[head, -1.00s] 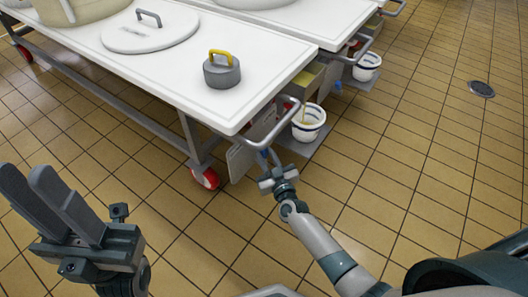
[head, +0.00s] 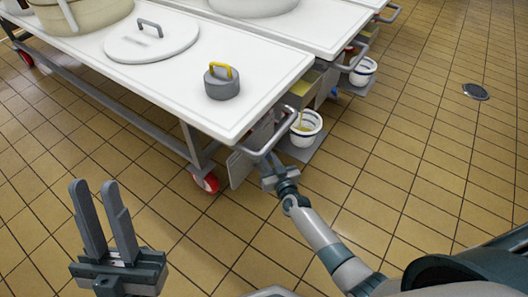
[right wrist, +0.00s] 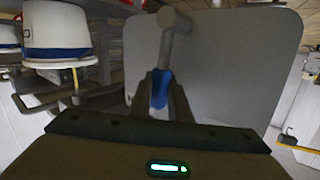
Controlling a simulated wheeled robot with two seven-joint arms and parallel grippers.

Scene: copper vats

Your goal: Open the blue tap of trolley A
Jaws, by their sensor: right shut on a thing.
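The near white-topped trolley (head: 170,95) has a tap low at its right end, beside a grey panel (right wrist: 225,60). In the right wrist view the tap's blue handle (right wrist: 160,90) sits between my right fingers, below a grey pipe (right wrist: 175,38). My right gripper (right wrist: 162,78) is shut on this handle. In the head view my right gripper (head: 268,163) is under the trolley's end rail, and it hides the handle. My left gripper (head: 95,188) is open and empty, over the floor at lower left. I cannot read any trolley label.
A white, blue-banded bucket (head: 304,127) stands close beside my right gripper; it also shows in the right wrist view (right wrist: 58,40). The end rail (head: 272,138) and a red caster (head: 206,182) are near. A grey weight with yellow handle (head: 222,83) sits on top.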

